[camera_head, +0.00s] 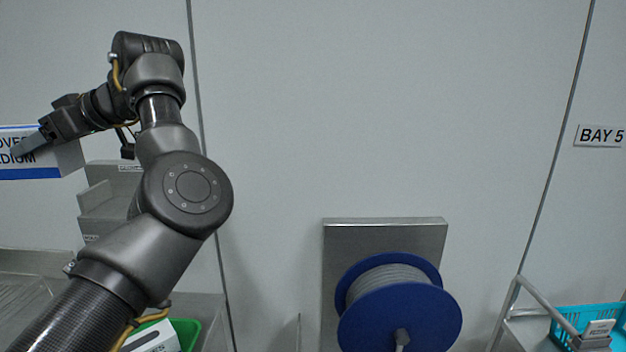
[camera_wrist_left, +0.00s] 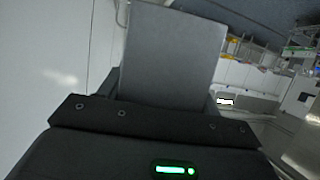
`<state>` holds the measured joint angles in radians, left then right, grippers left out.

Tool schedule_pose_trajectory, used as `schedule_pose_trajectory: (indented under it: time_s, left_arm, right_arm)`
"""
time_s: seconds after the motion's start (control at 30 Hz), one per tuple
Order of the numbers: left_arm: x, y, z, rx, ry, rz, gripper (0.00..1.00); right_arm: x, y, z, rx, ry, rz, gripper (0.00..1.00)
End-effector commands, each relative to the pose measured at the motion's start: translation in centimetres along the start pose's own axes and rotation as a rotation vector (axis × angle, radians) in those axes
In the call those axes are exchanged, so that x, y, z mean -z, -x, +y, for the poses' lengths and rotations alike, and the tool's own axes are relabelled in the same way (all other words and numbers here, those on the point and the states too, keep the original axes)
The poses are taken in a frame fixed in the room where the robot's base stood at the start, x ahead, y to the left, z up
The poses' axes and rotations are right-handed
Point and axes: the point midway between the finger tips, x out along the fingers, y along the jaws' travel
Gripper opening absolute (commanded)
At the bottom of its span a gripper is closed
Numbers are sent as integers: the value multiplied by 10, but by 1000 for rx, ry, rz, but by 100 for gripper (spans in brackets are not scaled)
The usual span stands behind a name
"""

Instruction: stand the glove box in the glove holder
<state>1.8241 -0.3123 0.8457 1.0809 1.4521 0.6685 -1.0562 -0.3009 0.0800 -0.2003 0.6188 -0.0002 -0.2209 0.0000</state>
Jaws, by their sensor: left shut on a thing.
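The glove box (camera_head: 68,158), white and blue with large dark lettering and a plain grey end, is at the left edge of the head view, partly cut off. My left gripper (camera_head: 32,144) is shut on it and holds it up in the air. In the left wrist view, a plain grey face that looks like the box (camera_wrist_left: 175,55) rises beyond the gripper body. A grey stepped metal rack (camera_head: 98,200), which looks like the glove holder, is on the wall below and right of the box. My arm hides its right part. My right gripper is not in view.
A green bin (camera_head: 187,330) with a white labelled item is low behind my left arm. A blue cable reel (camera_head: 400,315) is mounted on a metal plate at centre. A turquoise basket (camera_head: 570,322) is at lower right. The upper middle wall is bare.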

Motion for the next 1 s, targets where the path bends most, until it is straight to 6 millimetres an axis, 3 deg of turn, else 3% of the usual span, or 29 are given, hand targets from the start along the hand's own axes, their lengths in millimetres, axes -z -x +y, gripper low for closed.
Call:
schedule_pose_trajectory:
  time_s: [0.57,1.0]
  left_arm:
    - [-17,-114,-36,258,106,2,31]
    - [-17,-190,-89,504,210,-1,31]
  right_arm:
    - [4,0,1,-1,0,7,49]
    - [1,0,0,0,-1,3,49]
